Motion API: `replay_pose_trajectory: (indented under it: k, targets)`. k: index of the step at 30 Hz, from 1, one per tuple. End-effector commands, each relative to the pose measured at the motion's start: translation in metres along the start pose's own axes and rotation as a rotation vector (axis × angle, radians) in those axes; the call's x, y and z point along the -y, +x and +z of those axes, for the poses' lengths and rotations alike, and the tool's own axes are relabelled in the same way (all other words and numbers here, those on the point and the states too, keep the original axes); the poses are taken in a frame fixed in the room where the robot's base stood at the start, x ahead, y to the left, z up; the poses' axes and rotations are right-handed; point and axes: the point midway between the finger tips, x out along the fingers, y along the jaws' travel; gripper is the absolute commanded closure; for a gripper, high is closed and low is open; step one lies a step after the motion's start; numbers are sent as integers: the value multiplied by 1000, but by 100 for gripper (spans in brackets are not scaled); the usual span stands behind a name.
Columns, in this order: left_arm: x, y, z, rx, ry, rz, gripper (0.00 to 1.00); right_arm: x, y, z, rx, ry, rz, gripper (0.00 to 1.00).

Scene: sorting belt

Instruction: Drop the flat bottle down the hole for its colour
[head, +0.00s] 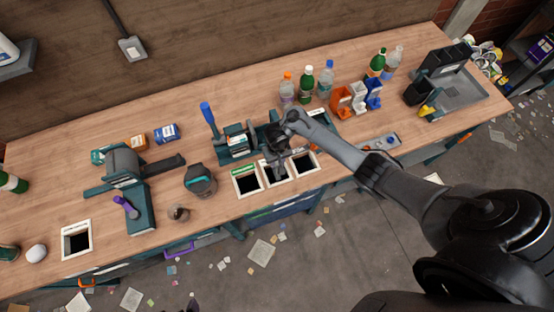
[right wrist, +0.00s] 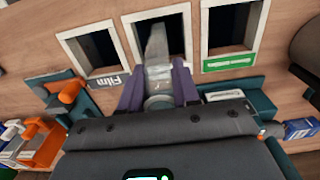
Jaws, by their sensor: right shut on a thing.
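My right gripper (head: 279,160) hangs over the row of three square holes at the table's front edge. In the right wrist view its purple fingers (right wrist: 158,85) are shut on a clear, greyish flat bottle (right wrist: 156,47). The bottle's far end points into the dark opening of the middle hole (right wrist: 180,33). The hole on one side has a green label (right wrist: 229,60); the hole on the other side has a grey label reading "Film" (right wrist: 110,82). The middle hole's label is hidden. In the head view the bottle is hard to make out. My left gripper is not in view.
Several bottles (head: 306,82) stand behind the holes, near orange, white and blue holders (head: 341,103). A teal fixture with a blue handle (head: 207,114) stands just left. A separate white-framed hole (head: 76,225) is at the far left. Litter covers the floor.

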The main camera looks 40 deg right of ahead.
Motion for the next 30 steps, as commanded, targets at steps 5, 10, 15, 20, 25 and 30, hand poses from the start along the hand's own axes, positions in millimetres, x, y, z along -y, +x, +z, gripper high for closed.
replay_pose_trajectory:
  k: [5, 10, 15, 20, 25, 30]
  targets:
    - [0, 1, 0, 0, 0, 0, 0, 0, 2, 0, 0, 0, 0, 100]
    - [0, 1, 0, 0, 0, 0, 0, 0, 1, 0, 0, 0, 0, 100]
    - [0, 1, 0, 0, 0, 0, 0, 0, 1, 0, 0, 0, 0, 45]
    - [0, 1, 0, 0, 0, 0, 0, 0, 1, 0, 0, 0, 0, 39]
    - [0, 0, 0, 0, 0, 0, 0, 0, 0, 0, 0, 0, 0, 39]
    - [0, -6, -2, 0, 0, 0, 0, 0, -11, 0, 0, 0, -1, 39]
